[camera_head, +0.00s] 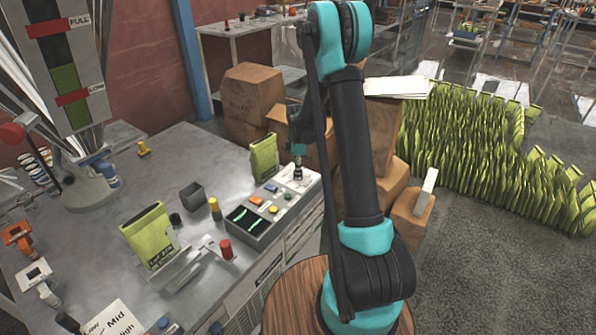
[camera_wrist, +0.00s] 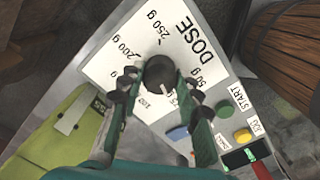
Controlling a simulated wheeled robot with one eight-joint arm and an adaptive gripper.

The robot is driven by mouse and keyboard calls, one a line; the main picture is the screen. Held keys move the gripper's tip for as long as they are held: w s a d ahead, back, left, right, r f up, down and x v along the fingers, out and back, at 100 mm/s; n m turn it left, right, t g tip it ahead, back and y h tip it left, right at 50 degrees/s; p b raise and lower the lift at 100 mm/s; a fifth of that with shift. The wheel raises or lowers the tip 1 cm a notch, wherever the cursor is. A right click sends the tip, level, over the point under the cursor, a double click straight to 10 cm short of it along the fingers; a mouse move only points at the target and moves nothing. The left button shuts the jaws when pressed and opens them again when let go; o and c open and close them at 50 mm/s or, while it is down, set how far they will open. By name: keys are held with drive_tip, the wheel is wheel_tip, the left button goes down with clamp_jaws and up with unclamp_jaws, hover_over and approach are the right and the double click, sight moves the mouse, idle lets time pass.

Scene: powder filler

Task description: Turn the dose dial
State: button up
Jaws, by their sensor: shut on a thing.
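The dose dial (camera_wrist: 158,70) is a round dark knob on a white plate (camera_wrist: 189,42) marked DOSE, with gram values around it. In the wrist view my gripper (camera_wrist: 160,87) has its fingers closed on either side of the knob. A pale mark shows on the knob's near side; I cannot tell which value it points to. In the head view my gripper (camera_head: 298,170) points down at the plate (camera_head: 304,182) at the far end of the control panel (camera_head: 253,226). The knob is largely hidden there.
Beside the dial are a green button (camera_wrist: 223,109), a yellow button (camera_wrist: 242,136) and a display (camera_wrist: 240,157). A green bag (camera_head: 263,157) stands close to the panel's left. Another green bag (camera_head: 150,237) and a red-topped post (camera_head: 226,249) stand nearer.

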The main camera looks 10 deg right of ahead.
drive_tip(key=m, duration=0.9)
drive_tip(key=shift+m, duration=0.4)
drive_tip(key=m, duration=0.4)
drive_tip(key=shift+m, duration=2.8)
drive_tip(key=o, duration=1.2)
drive_tip(key=shift+c, duration=0.2)
